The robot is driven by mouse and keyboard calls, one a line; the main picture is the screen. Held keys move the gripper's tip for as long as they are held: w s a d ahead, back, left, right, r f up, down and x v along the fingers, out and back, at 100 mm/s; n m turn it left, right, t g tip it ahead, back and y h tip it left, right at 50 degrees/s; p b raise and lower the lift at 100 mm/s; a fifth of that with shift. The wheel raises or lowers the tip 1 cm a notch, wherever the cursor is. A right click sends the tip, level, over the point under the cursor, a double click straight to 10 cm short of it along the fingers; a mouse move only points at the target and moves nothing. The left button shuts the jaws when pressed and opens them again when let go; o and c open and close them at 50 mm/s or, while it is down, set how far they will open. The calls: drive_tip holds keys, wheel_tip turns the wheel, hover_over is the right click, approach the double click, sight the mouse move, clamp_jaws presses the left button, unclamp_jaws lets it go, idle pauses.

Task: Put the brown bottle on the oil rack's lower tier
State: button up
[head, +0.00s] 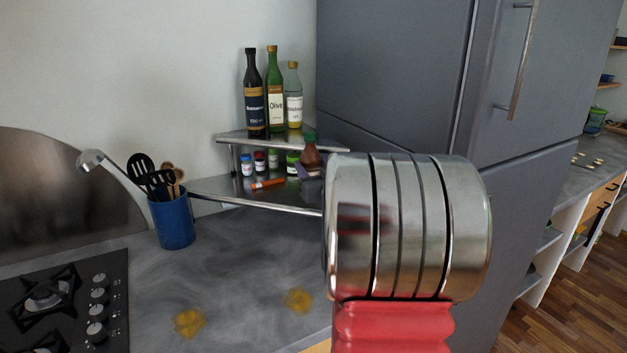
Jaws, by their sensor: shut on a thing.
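The brown bottle (310,152), with a green cap, is upright at the right part of the oil rack. My gripper (309,171) is shut on its lower part, partly hidden behind my silver and red arm. The rack's lower tier (222,190) is a metal shelf under the upper tier (236,138). The bottle shows in front of the lower tier's right part, its cap near the upper tier's height. Its base is hidden, so I cannot tell whether it touches the shelf.
Three tall bottles (274,95) stand on the upper tier. Several small jars (260,162) and a lying orange-red jar (268,184) are on the lower tier. A blue utensil pot (172,219) stands left, beside a gas hob (70,300). A grey fridge (395,70) borders the right.

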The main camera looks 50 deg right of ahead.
drive_tip(key=shift+r, duration=0.1)
drive_tip(key=shift+f, duration=1.85)
drive_tip(key=shift+f, duration=0.1)
drive_tip(key=o, duration=1.4)
drive_tip(key=shift+o, duration=0.2)
drive_tip(key=v, duration=1.2)
